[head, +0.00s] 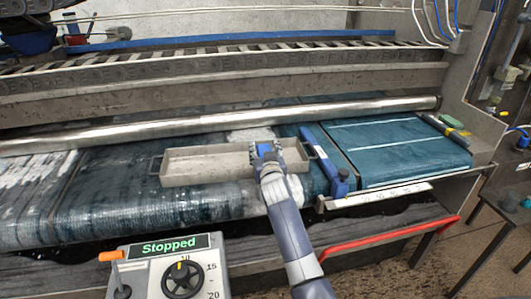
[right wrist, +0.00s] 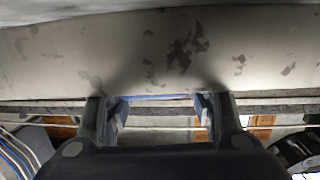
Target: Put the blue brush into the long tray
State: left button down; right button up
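The long tray (head: 195,181), a shallow beige box with side handles, lies on the wet teal rug. A long blue piece that looks like the blue brush (head: 336,166) lies just right of the tray, slanting along the belt's edge. My right gripper (head: 264,147) is over the tray's right part and hides some of it. In the right wrist view the fingers (right wrist: 157,112) stand apart. A thin blue strip shows between them, but I cannot tell what it is. My left gripper is not in view.
A metal roller (head: 220,123) runs behind the tray. A control box (head: 167,265) reading "Stopped" stands at the front. A red bar (head: 390,240) runs along the front right edge. The teal rug (head: 405,150) on the right is mostly clear, with a dark tool (head: 443,126) at its far edge.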

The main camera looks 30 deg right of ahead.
jog(key=shift+s+f, duration=0.3)
jog(key=shift+f, duration=0.45)
jog(key=shift+s, duration=0.3)
jog(key=v, duration=1)
jog(key=shift+s+r, duration=0.1)
jog(key=shift+r, duration=0.3)
jog(key=shift+s+a+r, duration=0.15)
jog(key=shift+s, duration=0.15)
